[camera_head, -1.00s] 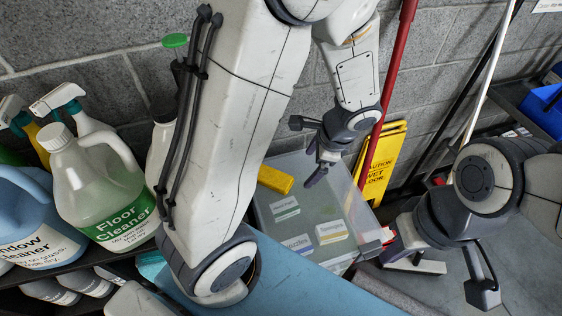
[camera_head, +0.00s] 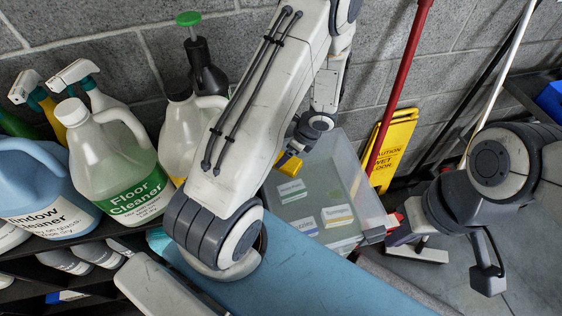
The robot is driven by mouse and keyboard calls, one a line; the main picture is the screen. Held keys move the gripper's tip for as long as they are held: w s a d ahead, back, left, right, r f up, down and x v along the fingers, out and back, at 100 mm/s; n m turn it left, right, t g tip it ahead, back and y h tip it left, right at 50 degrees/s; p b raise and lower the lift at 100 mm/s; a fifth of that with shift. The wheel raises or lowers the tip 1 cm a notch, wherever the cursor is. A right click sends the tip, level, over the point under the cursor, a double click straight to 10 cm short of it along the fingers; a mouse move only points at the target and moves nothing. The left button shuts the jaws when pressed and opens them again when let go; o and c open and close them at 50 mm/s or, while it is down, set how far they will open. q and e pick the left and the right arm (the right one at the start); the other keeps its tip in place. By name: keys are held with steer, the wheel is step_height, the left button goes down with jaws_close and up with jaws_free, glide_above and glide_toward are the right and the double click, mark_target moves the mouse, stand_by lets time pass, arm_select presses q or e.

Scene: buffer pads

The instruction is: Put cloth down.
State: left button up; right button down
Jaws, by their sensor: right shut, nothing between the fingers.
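I cannot pick out a cloth for certain in the head view. My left arm reaches across the middle to the far side of a grey bin. My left gripper (camera_head: 296,148) is mostly hidden behind that arm, close to a yellow block-like piece (camera_head: 289,166) at the bin's back left. Whether it touches or holds the piece is not clear. The grey translucent bin (camera_head: 365,190) has labelled sections inside. My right gripper (camera_head: 402,235) is at the right, shut and empty, just past the bin's front right corner.
A floor cleaner jug (camera_head: 112,165), a blue window cleaner jug (camera_head: 28,190) and spray bottles crowd the left shelf. A yellow wet-floor sign (camera_head: 392,150) and a red pole (camera_head: 402,80) stand behind the bin. A blue surface (camera_head: 300,285) lies in front.

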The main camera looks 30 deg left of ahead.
arm_select(q)
steer(key=x, duration=0.4)
steer(key=shift+s+f, duration=0.15)
steer(key=shift+f, duration=0.1)
steer(key=c, duration=1.3)
steer(key=shift+r, duration=0.15)
